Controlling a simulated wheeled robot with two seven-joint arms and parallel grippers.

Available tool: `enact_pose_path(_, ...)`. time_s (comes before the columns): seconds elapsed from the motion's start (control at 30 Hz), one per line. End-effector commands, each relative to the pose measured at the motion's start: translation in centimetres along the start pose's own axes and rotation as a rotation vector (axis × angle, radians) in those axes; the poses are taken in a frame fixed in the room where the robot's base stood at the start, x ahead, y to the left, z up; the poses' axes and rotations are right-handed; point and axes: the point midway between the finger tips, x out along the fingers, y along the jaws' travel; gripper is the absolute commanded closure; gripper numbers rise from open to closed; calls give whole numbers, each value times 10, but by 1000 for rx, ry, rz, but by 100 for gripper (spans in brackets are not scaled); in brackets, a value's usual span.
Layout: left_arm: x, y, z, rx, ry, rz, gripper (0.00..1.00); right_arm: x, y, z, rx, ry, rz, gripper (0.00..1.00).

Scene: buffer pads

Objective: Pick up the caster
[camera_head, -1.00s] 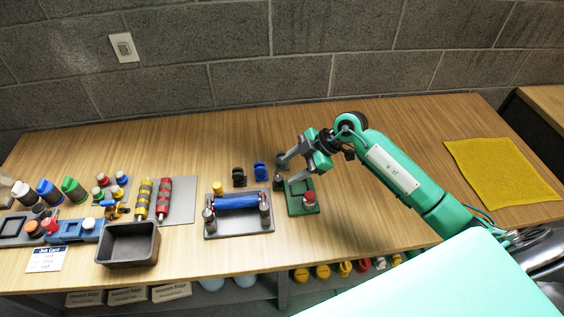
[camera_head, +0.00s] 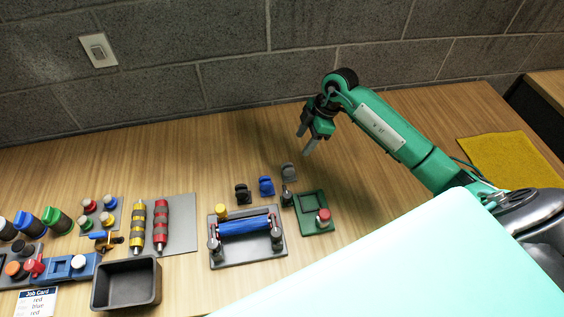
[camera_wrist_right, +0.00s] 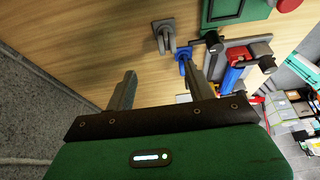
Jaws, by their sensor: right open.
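Three small casters stand in a row on the table: a black one (camera_head: 242,193), a blue one (camera_head: 266,186) and a grey one (camera_head: 289,171). In the right wrist view the grey caster (camera_wrist_right: 163,38) and the blue caster (camera_wrist_right: 183,62) show beyond the fingers. My right gripper (camera_head: 307,146) is open and empty, above the table behind and slightly right of the grey caster. Its two fingers also show apart in the wrist view (camera_wrist_right: 163,88). The left gripper is not in view.
A green fixture (camera_head: 304,222) with a red knob sits just in front of the casters. A grey roller frame (camera_head: 265,254) with a blue roller is left of it. A dark bin (camera_head: 157,284) and a yellow mat (camera_head: 505,160) lie farther off. Table behind the casters is clear.

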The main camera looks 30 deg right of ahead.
Motion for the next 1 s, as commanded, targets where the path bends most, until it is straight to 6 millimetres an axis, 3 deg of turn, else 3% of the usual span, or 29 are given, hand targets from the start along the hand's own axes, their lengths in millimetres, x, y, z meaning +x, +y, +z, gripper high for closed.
enact_pose_path(0.17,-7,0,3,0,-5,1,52,27,-2,-1,2,2,-6,45)
enact_pose_path(0.43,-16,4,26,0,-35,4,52,74,-1,-2,1,2,-2,45)
enact_pose_path(0.67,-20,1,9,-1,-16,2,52,90,-4,-2,0,1,-4,45)
enact_pose_path(0.8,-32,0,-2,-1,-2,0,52,110,-10,-6,2,3,-5,45)
enact_pose_path(1.0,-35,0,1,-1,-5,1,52,134,-10,-4,1,1,-3,45)
